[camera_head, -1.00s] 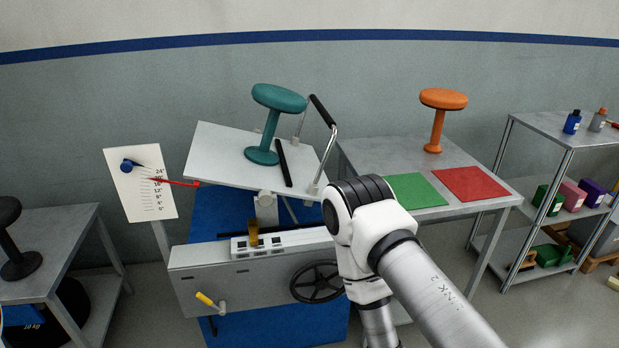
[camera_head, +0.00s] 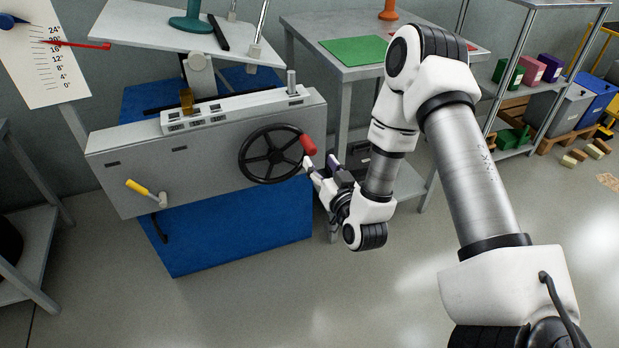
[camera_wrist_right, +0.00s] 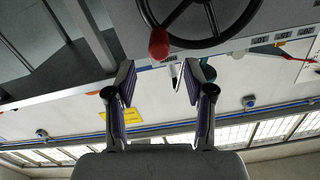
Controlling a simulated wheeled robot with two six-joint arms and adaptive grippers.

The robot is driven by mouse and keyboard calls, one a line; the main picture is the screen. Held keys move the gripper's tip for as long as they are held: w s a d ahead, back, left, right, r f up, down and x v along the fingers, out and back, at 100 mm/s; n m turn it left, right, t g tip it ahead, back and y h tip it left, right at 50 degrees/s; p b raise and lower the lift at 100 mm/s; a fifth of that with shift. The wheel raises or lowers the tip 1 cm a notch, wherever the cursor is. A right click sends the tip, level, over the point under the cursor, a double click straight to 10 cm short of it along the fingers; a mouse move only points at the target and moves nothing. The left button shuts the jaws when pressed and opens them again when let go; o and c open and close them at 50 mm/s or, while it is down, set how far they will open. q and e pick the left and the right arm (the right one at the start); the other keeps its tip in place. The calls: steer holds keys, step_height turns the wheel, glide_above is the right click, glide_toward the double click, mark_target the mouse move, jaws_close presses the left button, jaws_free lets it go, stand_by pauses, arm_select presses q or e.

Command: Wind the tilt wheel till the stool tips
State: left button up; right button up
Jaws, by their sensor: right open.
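The black tilt wheel (camera_head: 247,165) is on the front of the grey machine, with a red knob (camera_head: 308,145) at its right rim. The knob also shows in the right wrist view (camera_wrist_right: 158,43). My right gripper (camera_head: 318,166) is open just right of the wheel. In the wrist view its spread fingers (camera_wrist_right: 157,82) are short of the knob, with nothing between them. The teal stool (camera_head: 192,23) stands on the tilted grey platform (camera_head: 140,32); only its lower part shows. A red pointer (camera_head: 85,45) lies across the upper part of the scale card (camera_head: 45,75). My left gripper is out of view.
A yellow-handled crank (camera_head: 137,187) is at the machine's lower left. A grey table (camera_head: 325,35) with a green mat (camera_head: 355,50) and an orange stool (camera_head: 390,10) stands behind my right arm. A shelf rack stands at right. The floor in front is clear.

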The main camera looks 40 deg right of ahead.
mark_target(313, 152)
steer(key=shift+w+d+f, duration=0.1)
steer(key=shift+w, duration=0.3)
steer(key=b+x, duration=0.1)
steer(key=x, duration=0.6)
steer(key=shift+w+d, duration=0.1)
jaws_close()
